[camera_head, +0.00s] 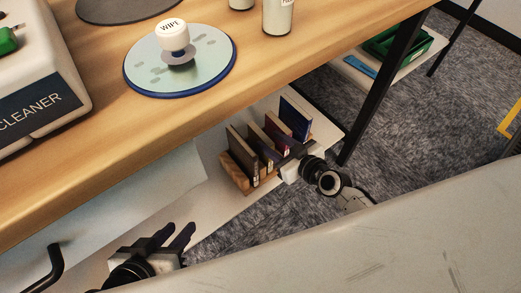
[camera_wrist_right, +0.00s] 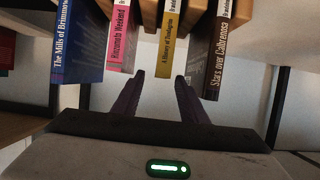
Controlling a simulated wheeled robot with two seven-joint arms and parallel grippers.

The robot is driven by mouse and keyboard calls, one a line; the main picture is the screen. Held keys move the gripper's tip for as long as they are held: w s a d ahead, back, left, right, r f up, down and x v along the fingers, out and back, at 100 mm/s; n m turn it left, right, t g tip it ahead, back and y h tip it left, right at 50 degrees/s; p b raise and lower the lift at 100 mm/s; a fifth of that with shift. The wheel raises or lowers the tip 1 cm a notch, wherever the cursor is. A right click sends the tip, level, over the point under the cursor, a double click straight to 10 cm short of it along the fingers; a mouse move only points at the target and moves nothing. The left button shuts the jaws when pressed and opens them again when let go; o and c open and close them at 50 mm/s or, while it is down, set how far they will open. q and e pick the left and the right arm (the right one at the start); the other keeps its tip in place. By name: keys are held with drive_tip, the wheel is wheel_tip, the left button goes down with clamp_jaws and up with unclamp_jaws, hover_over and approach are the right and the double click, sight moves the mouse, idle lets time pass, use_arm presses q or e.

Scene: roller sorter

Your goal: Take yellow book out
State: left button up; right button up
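The yellow book (camera_wrist_right: 170,42) stands in a row of books in the right wrist view, its spine facing me, between a pink-spined book (camera_wrist_right: 122,32) and a dark book (camera_wrist_right: 215,55). My right gripper (camera_wrist_right: 160,75) is open, its fingertips just below and in front of the yellow spine, with nothing between them. In the head view my right gripper (camera_head: 287,160) is at the front of the wooden book rack (camera_head: 233,176) and hides part of the books. The yellow spine is hard to make out there. My left gripper (camera_head: 179,228) is open and empty at the lower left.
A blue book (camera_head: 295,118) stands at the rack's right end. The rack sits on a low white shelf (camera_head: 215,207) under the wooden table (camera_head: 100,135). The tabletop holds a round "WIPE" pad (camera_head: 200,78) and a cleaner machine (camera_head: 45,70). A black table leg (camera_head: 378,95) stands right of the rack.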

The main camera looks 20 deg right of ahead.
sight(263, 136)
drive_tip(key=b+x, duration=0.1)
drive_tip(key=x, duration=0.4)
drive_tip(key=shift+w+a+b, duration=0.25)
drive_tip(key=shift+w+b, duration=0.05)
drive_tip(key=shift+w, duration=0.05)
drive_tip(key=shift+r, duration=0.1)
drive_tip(key=shift+c, duration=0.3)
clamp_jaws()
